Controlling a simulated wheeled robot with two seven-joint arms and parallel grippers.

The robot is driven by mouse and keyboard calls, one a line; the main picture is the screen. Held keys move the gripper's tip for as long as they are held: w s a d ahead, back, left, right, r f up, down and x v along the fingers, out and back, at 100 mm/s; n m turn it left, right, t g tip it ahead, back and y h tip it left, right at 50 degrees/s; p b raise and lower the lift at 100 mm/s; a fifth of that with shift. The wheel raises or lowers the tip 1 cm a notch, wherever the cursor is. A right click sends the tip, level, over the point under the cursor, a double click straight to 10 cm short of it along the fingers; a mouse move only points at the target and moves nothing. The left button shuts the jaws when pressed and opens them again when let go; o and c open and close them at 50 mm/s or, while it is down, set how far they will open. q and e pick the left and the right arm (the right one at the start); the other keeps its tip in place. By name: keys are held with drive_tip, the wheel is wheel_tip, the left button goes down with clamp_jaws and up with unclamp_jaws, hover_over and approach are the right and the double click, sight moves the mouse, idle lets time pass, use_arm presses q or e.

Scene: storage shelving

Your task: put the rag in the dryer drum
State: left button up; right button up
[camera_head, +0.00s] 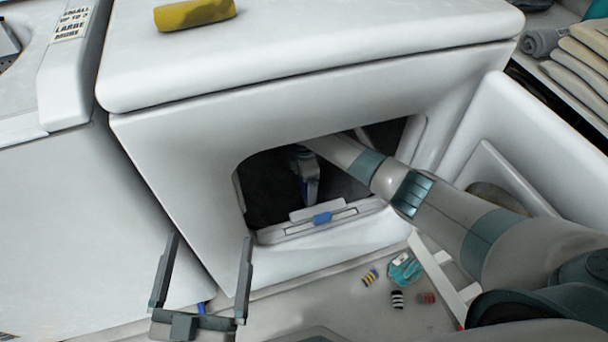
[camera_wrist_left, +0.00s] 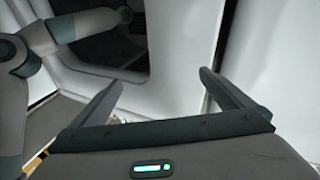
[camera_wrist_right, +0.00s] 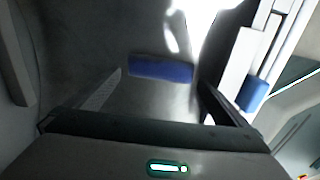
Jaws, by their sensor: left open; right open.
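The dryer (camera_head: 190,150) has its front opening uncovered, with its dark drum (camera_head: 262,190) inside. My right arm reaches through this opening, and my right gripper (camera_head: 310,185) is inside the drum, partly hidden. In the right wrist view, my right gripper (camera_wrist_right: 160,77) is open. A flat blue piece (camera_wrist_right: 160,68), possibly the rag, lies on the drum's dark wall just past and between the fingertips; I cannot tell if they touch it. My left gripper (camera_head: 209,240) is open and empty in front of the dryer, left of the opening.
A yellow rolled cloth (camera_head: 195,13) lies on the dryer top. The open door (camera_head: 525,150) stands at the right. On the floor are a teal cloth-like item (camera_head: 404,268) and several small striped rolls (camera_head: 371,277). Shelves with folded fabrics (camera_head: 580,65) are at the upper right.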

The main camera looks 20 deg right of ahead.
sight(303, 189)
drive_tip(key=shift+r, duration=0.55)
use_arm(q)
wheel_tip(303, 189, down, 11)
drive_tip(key=a+g+y+p, duration=0.2)
drive_tip(key=g+p, duration=0.1)
drive_tip(key=g, duration=0.3)
drive_tip(key=shift+s+a+g, duration=0.4)
use_arm(e)
wheel_tip(303, 189, up, 12)
use_arm(q)
drive_tip(key=shift+a+f, duration=0.1)
use_arm(e)
drive_tip(key=shift+a, duration=0.15)
